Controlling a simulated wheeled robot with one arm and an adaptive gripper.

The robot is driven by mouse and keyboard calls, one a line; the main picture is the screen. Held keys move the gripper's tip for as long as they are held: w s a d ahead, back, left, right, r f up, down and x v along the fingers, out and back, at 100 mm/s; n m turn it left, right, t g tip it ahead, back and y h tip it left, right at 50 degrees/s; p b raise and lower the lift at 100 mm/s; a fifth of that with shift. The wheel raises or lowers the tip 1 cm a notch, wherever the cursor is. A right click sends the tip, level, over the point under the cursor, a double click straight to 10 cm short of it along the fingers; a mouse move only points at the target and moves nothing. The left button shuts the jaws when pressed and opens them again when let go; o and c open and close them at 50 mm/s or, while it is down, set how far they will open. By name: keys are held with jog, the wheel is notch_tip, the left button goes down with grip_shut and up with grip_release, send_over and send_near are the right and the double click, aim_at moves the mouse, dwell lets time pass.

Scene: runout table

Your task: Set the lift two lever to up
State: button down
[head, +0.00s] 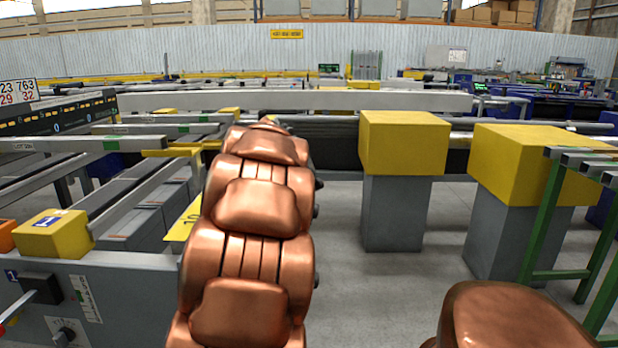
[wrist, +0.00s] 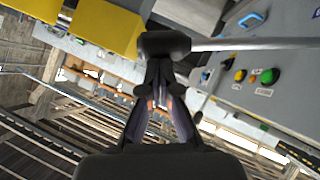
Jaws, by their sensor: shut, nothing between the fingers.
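In the wrist view, my gripper (wrist: 158,88) is shut and empty. Its dark fingers point at a black block (wrist: 164,44) with a long grey rod (wrist: 255,44) running right from it, like a lever on its hub. The fingertips overlap the block's lower edge; I cannot tell whether they touch it. No number is readable there, so I cannot tell which lift it belongs to. In the head view, another lever's black mount (head: 41,289) sits on a grey panel at lower left, near a small "1" label. My gripper is not visible in the head view; my copper arm hides the middle.
A grey control panel (wrist: 270,85) with green, yellow and black controls is right in the wrist view. In the head view, yellow-topped grey pedestals (head: 402,145) stand right of my arm, beside a green frame (head: 545,220). Grey floor (head: 345,260) between is clear.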

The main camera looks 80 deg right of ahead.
jog(key=r+p+v, duration=0.1)
jog(key=v, duration=0.5)
jog(key=w+d+r+p+v, duration=0.1)
jog(key=p+v, duration=0.1)
jog(key=v, duration=0.4)
jog(key=shift+w+r, duration=0.2)
jog(key=shift+r, duration=0.05)
